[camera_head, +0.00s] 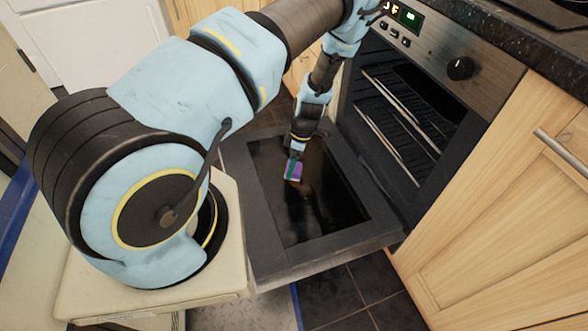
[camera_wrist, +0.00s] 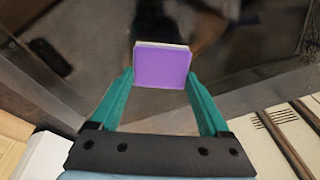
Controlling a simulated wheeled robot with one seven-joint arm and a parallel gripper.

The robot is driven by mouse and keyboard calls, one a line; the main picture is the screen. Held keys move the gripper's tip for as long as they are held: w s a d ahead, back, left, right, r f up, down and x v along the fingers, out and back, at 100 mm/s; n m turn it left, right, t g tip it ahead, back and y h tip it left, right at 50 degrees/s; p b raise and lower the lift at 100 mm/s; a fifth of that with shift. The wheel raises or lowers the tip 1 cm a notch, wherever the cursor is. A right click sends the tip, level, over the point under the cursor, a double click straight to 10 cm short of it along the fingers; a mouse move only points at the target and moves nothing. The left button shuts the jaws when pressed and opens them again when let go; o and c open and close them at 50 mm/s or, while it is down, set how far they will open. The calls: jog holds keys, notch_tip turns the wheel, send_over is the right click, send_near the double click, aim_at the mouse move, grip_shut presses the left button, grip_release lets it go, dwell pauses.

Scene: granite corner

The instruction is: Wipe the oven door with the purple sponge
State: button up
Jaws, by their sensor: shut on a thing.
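The oven door (camera_head: 265,264) is folded down open, with a dark glass panel set in a dark frame. The purple sponge (camera_head: 293,171) is over the glass, toward its upper middle in the head view. In the wrist view the purple sponge (camera_wrist: 162,68) shows its purple face and a pale edge, held between the green fingertips. My gripper (camera_wrist: 161,80) is shut on the sponge; it also shows in the head view (camera_head: 294,158). The sponge is at or just above the glass; I cannot tell whether it touches. Its underside is hidden.
The open oven (camera_head: 405,125) with its wire racks is behind the door. A control panel with a black knob (camera_head: 460,68) is above it. A wooden cabinet (camera_head: 510,210) with a metal handle stands at the right, under a dark countertop (camera_head: 530,50). Dark floor tiles (camera_head: 345,300) lie in front.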

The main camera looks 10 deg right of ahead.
jog(key=shift+w+a, duration=0.1)
jog(key=shift+w, duration=0.65)
jog(key=shift+w+a+f+b, duration=0.15)
jog(key=shift+w+b, duration=0.3)
jog(key=shift+w, duration=0.45)
jog(key=shift+w+a+b, duration=0.15)
jog(key=shift+w+b, duration=0.3)
jog(key=shift+w, duration=0.4)
jog(key=p+v, duration=0.3)
jog(key=v, duration=0.3)
jog(key=shift+p, duration=0.35)
jog(key=shift+p+v, duration=0.95)
jog(key=shift+v, duration=0.55)
